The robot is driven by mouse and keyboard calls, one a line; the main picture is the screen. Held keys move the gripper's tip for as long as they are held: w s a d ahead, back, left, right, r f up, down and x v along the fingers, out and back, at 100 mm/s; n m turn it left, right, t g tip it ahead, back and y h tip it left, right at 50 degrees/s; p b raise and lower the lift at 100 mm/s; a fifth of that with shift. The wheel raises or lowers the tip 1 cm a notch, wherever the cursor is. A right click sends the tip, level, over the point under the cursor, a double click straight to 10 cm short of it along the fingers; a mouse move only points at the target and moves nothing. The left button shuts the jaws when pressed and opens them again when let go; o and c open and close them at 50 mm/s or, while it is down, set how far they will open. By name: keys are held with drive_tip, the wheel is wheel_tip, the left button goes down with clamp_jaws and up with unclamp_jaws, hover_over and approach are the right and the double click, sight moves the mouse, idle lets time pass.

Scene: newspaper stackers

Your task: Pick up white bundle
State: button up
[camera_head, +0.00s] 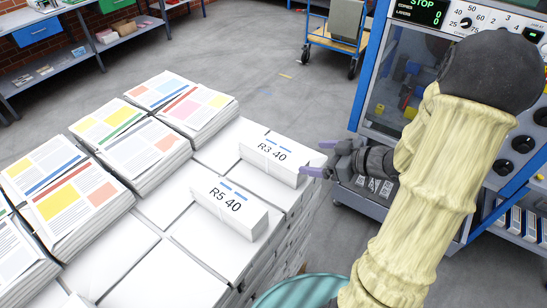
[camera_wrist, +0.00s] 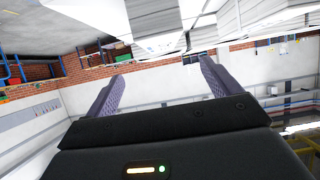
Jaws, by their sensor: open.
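Two white bundles lie on the stacked white sheets in the head view. The nearer bundle, marked "R5 40" (camera_head: 222,218), is at the lower middle. The farther bundle, marked "R3 40" (camera_head: 262,165), is behind it and to the right. My gripper (camera_head: 318,159) is just right of the R3 40 bundle, apart from it in the picture; the exact gap is unclear. In the wrist view my gripper (camera_wrist: 158,70) is open with nothing between its two purple fingers. White stacked paper (camera_wrist: 210,22) shows beyond the fingers at the top.
Printed newspaper stacks (camera_head: 145,150) stand left of the bundles. A blue-framed machine (camera_head: 400,85) is behind my arm at right. A blue cart (camera_head: 337,40) and shelves (camera_head: 90,45) stand farther back. Teal round surface (camera_head: 295,293) is at the bottom.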

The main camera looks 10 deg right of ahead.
drive_tip(key=p, duration=0.1)
approach(278, 152)
drive_tip(key=x, duration=0.4)
drive_tip(key=shift+f, duration=0.35)
drive_tip(key=shift+d, duration=0.1)
drive_tip(key=x, duration=0.1)
drive_tip(key=p+x, duration=0.1)
drive_tip(key=x, duration=0.1)
drive_tip(key=p+x, duration=0.1)
drive_tip(key=shift+w+a+r, duration=0.1)
drive_tip(key=shift+w+a, duration=0.15)
drive_tip(key=shift+a, duration=0.15)
drive_tip(key=shift+w+a, duration=0.15)
drive_tip(key=shift+w, duration=0.05)
drive_tip(key=c, duration=1.9)
